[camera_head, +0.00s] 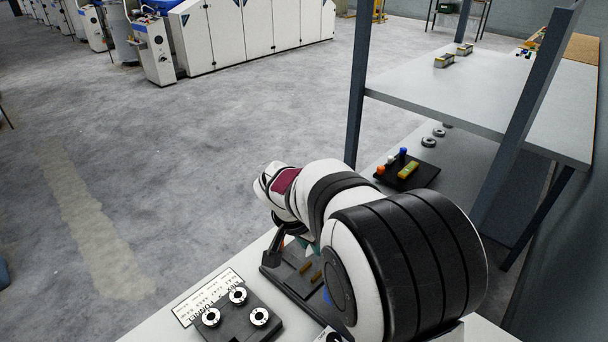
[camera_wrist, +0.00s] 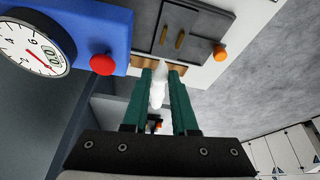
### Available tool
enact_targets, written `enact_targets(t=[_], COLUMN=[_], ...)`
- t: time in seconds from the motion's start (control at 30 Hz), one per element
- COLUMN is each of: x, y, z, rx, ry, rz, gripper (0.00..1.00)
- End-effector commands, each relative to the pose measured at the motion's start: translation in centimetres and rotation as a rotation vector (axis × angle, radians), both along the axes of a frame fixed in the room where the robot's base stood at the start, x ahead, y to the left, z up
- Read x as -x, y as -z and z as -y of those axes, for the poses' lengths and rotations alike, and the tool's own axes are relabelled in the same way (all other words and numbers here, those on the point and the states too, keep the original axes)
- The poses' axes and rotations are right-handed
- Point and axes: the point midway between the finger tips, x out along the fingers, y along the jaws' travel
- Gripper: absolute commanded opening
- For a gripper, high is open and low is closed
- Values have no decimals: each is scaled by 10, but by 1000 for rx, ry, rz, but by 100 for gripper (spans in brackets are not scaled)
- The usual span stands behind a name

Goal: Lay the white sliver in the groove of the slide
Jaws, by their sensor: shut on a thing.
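The white sliver (camera_wrist: 157,92) shows in the wrist view as a soft, pale strand between the two green fingers of my gripper (camera_wrist: 161,75). My gripper is shut on it, and its upper end reaches slightly past the fingertips. A dark grey fixture (camera_wrist: 205,22) with brass-coloured bars, which looks like the slide, lies beyond the fingertips. A brown strip (camera_wrist: 143,60) shows near the tips; I cannot tell whether it is the groove. The sliver appears apart from the fixture. In the head view the fixture (camera_head: 281,273) is partly hidden by my arm, and the sliver is not visible.
A blue box (camera_wrist: 108,30) with a dial and red button (camera_wrist: 103,64) stands close left of my fingers. An orange knob (camera_wrist: 220,53) sits beside the fixture.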

Motion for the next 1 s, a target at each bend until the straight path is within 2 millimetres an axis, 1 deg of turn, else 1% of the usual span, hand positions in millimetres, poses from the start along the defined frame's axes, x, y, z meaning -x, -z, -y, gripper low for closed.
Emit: enact_targets(t=[0.03,0.1,0.17,0.3,0.6,0.7,0.97,1.0], x=[-6,-12,-15,-16,-16,-16,-16,-16], y=[15,29,39,75,133,139,140,141], z=[-11,-20,-24,-26,-25,-25,-25,-25], rx=[4,7,9,10,8,5,5,5], ry=[46,108,139,158,159,160,160,160], rz=[-2,7,12,13,14,16,16,16], gripper=[0,0,0,0,0,0,0,30])
